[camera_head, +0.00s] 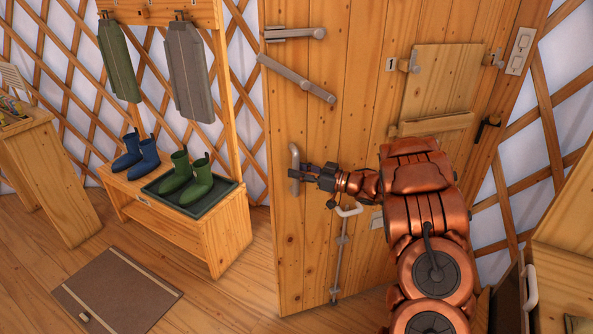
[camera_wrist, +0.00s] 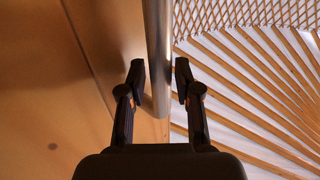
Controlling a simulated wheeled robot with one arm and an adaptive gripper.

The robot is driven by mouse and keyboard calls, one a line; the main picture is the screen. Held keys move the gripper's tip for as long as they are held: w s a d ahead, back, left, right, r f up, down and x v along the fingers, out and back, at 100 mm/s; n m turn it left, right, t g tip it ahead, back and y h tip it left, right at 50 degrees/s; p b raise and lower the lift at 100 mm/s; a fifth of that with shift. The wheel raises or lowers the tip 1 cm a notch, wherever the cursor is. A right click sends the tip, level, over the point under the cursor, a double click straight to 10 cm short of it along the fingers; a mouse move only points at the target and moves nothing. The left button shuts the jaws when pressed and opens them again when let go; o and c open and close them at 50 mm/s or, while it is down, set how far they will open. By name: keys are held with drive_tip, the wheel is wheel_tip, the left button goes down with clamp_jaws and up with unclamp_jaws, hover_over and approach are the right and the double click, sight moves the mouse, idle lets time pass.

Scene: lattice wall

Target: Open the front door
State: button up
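The front door (camera_head: 330,140) is a tall plank door in the middle of the head view. A vertical metal pull handle (camera_head: 295,160) is fixed near its left edge. My gripper (camera_head: 301,173) is at this handle, with my arm reaching in from the right. In the wrist view the handle (camera_wrist: 158,50) runs between the two fingertips of my gripper (camera_wrist: 160,80). The fingers are apart, with a gap visible on the right side of the bar. On the door are a top bolt (camera_head: 295,33), a slanted wooden bar (camera_head: 297,79) and a lower rod bolt (camera_head: 340,250). Whether the door is ajar I cannot tell.
A bench (camera_head: 225,235) with blue boots (camera_head: 137,155) and green boots (camera_head: 187,178) stands left of the door. A mat (camera_head: 117,292) lies on the open floor. A small hatch (camera_head: 443,85) is on the door. A wooden cabinet (camera_head: 560,275) stands at lower right.

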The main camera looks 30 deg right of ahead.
drive_tip(key=v, duration=1.1)
idle(0.3)
